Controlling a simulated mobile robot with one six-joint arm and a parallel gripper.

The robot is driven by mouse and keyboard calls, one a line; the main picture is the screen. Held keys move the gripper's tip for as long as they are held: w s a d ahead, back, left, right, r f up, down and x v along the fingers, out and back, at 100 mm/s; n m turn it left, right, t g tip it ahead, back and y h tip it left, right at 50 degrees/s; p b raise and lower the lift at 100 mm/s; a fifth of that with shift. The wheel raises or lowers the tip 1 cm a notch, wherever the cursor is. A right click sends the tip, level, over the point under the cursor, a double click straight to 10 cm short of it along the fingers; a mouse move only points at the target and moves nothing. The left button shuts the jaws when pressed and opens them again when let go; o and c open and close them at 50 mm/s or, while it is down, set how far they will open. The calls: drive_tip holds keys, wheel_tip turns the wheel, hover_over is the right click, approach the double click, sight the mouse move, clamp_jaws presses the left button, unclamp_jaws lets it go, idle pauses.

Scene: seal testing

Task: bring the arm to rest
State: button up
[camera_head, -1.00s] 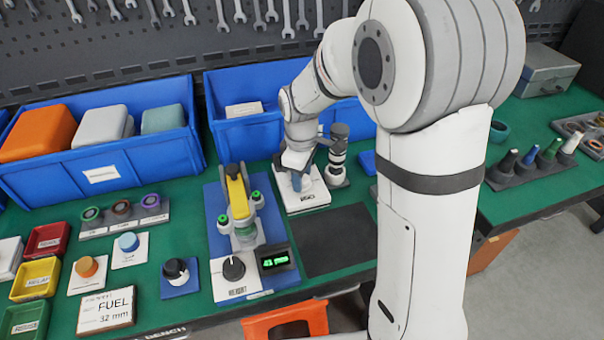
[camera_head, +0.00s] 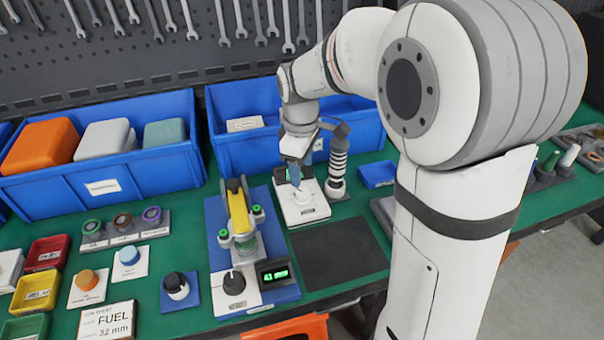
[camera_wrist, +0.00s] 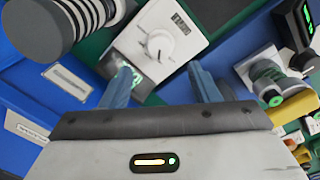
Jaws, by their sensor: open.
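My gripper (camera_head: 296,172) is raised over the white dial unit (camera_head: 292,214) on the green bench. In the wrist view my gripper (camera_wrist: 168,88) has its two blue fingers apart with nothing between them. The white unit's round knob (camera_wrist: 160,46) shows beyond the fingertips, apart from them. My arm bends down from the upper right in the head view and hides part of the bench behind it.
A black-and-white ribbed column (camera_head: 337,174) stands close right of my gripper. The yellow press (camera_head: 238,208) with a green display (camera_head: 276,274) is to the left. Blue bins (camera_head: 100,190) line the back. A dark mat (camera_head: 330,250) lies bare in front.

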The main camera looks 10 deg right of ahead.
drive_tip(key=shift+r, duration=0.1)
idle(0.6)
drive_tip(key=s+d+r+m+p, duration=0.1)
drive_tip(key=s+d+r+m, duration=0.1)
drive_tip(key=s, duration=0.4)
drive_tip(key=s+d+r+m+t+p, duration=0.1)
drive_tip(key=s+d+r+m+p, duration=0.1)
drive_tip(key=s+m, duration=0.4)
drive_tip(key=s+d+r+m+p, duration=0.2)
drive_tip(key=s+d+r+m, duration=0.1)
drive_tip(key=s+d+m, duration=0.1)
drive_tip(key=s+d, duration=0.1)
drive_tip(key=s, duration=0.1)
drive_tip(key=shift+s+r+t, duration=0.25)
drive_tip(key=shift+s+t, duration=0.05)
drive_tip(key=shift+t, duration=0.1)
drive_tip(key=shift+d, duration=0.1)
